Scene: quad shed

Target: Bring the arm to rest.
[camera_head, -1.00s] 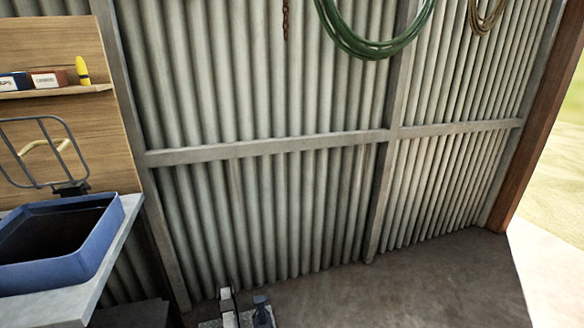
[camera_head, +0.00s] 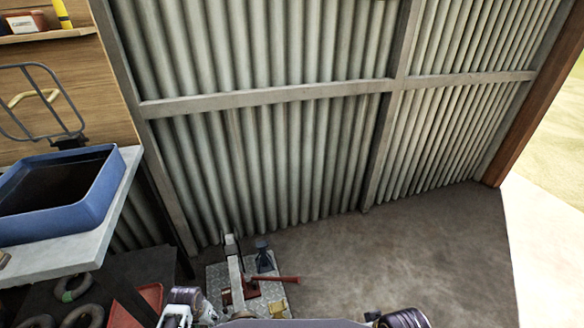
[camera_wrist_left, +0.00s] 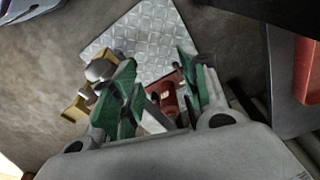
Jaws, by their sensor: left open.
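My left gripper (camera_wrist_left: 160,88) shows in the left wrist view with its two green-padded fingers apart. Nothing is clamped between them. A red part (camera_wrist_left: 166,98) shows in the gap between the fingers, and a tread-patterned metal plate (camera_wrist_left: 135,40) lies on the floor beyond them. In the head view, parts of my arms show along the bottom edge, but I cannot make out the left fingers there. My right gripper cannot be made out in either view.
A blue bin (camera_head: 60,200) stands on a pale bench top (camera_head: 72,252) at left. On the floor, a tread plate (camera_head: 216,278) bears a grey upright (camera_head: 235,268), a blue stand (camera_head: 263,256) and a red bar (camera_head: 275,278). Floor at right (camera_head: 430,250) is clear.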

